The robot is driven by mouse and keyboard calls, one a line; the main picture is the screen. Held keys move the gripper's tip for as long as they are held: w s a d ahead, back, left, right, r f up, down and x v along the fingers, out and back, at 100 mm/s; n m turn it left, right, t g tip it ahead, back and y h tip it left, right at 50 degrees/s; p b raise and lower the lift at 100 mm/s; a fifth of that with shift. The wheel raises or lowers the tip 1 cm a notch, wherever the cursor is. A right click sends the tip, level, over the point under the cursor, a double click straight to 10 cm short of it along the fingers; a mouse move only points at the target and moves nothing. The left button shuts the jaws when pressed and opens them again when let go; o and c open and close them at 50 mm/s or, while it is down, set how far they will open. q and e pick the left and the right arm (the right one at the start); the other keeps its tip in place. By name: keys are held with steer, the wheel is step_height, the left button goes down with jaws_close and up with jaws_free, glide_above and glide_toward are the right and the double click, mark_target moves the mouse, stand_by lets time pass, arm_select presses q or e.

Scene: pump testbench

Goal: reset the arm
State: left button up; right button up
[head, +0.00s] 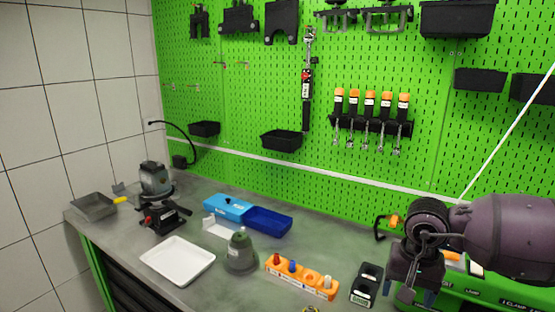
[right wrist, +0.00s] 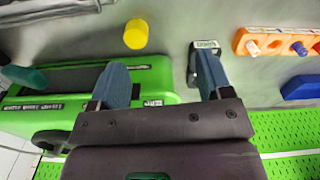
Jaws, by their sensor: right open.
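My right arm comes in from the right in the head view, with its gripper (head: 415,293) pointing down over the bench's right part. In the right wrist view the gripper (right wrist: 160,76) shows two blue fingers spread wide apart with nothing held between them. Below them lie part of a green case (right wrist: 80,78) and bare grey bench. A black labelled block (head: 366,285) stands left of the gripper in the head view. My left gripper is not in view.
An orange holder (head: 301,277) with coloured pegs, a grey-green pump part (head: 240,252), a white tray (head: 178,260) and a dark blue bin (head: 268,220) stand on the bench. A yellow cylinder (right wrist: 136,34) is near the fingers. A green pegboard (head: 250,110) rises behind.

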steer(key=s+a+f+n, duration=0.2)
steer(key=a+f+n, duration=0.2)
steer(key=n, duration=0.1)
steer(key=shift+s+a+b, duration=0.3)
steer(key=shift+s+a, duration=0.1)
steer(key=shift+f, duration=0.15)
